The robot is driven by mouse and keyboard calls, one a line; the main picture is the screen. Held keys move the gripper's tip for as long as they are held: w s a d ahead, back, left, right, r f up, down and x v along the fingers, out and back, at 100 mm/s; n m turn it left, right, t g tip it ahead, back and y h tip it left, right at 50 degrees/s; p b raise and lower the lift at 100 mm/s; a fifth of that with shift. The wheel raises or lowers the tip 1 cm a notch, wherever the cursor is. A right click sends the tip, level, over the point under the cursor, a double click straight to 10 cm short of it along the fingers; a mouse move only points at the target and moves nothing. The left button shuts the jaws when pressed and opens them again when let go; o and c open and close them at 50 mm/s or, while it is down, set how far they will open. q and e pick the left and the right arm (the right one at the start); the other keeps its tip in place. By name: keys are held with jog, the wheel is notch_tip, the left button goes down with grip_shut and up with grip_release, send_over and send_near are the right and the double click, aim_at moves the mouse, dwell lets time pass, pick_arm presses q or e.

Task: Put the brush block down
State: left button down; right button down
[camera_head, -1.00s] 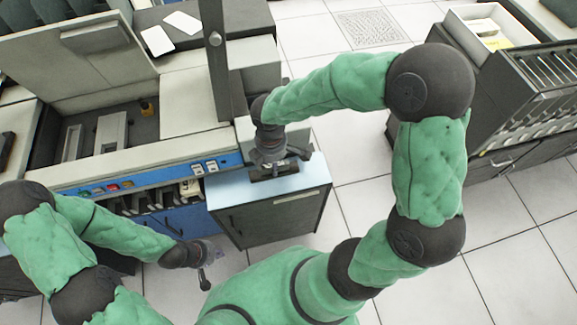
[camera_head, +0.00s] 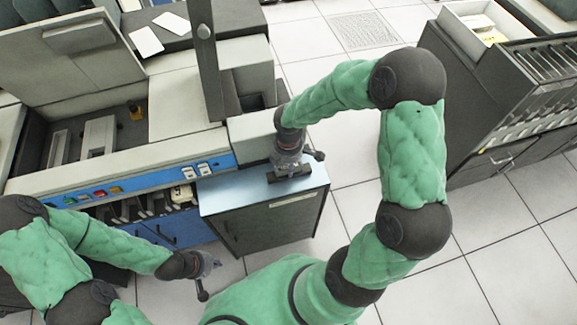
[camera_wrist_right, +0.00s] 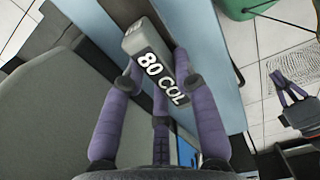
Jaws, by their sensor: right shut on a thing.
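The brush block is a grey bar marked "80 COL" (camera_wrist_right: 158,68) in the right wrist view. My right gripper (camera_wrist_right: 158,78) is shut on it, with purple fingers on both sides. In the head view the block shows as a small dark bar (camera_head: 291,176) below my right gripper (camera_head: 290,165), over the pale top of a low cabinet (camera_head: 235,194). I cannot tell whether the block touches that top. My left gripper (camera_head: 205,275) hangs low at the left, near the cabinet's front, with nothing seen in it; its fingers are too small to read.
The large grey machine (camera_head: 170,100) with a blue button strip (camera_head: 130,184) and an upright post (camera_head: 206,65) stands left of and behind the cabinet. A dark card rack (camera_head: 490,100) stands at the right. The cabinet top is clear left of the block.

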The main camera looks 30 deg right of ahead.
jog(key=shift+r, duration=0.1)
jog(key=shift+f, duration=0.2)
jog(key=c, duration=1)
grip_release()
jog(key=shift+o, duration=0.2)
notch_tip(320, 180, up, 12)
jog(key=p, duration=0.4)
jog(key=shift+r, duration=0.2)
